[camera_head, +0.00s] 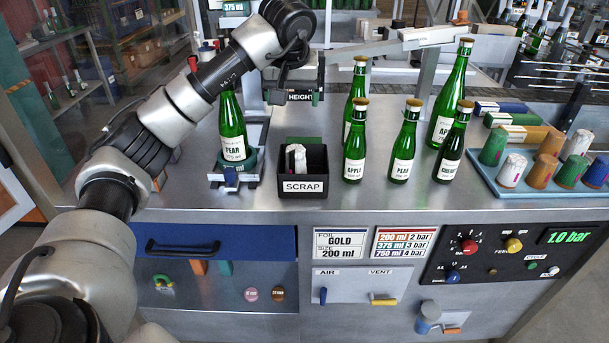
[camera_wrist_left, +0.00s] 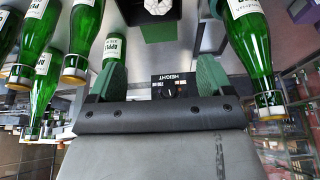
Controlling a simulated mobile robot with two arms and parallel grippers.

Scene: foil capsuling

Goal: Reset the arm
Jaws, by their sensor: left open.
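My left arm (camera_head: 180,105) reaches up from the lower left of the head view. Its gripper (camera_head: 294,82) is at the back of the bench, above and behind the scrap bin (camera_head: 303,186). In the left wrist view the gripper (camera_wrist_left: 160,80) is open, its two green-padded fingers wide apart with nothing between them. A dark HEIGHT dial panel (camera_wrist_left: 172,87) shows beyond the gap. Part of the gripper is dark against the machine in the head view. My right gripper is not in view.
A green pear bottle (camera_head: 232,128) stands in a holder left of the bin. Several gold-topped bottles, including an apple bottle (camera_head: 354,150), stand to its right. A blue tray (camera_head: 520,188) holds coloured foil capsules. The front bench strip is clear.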

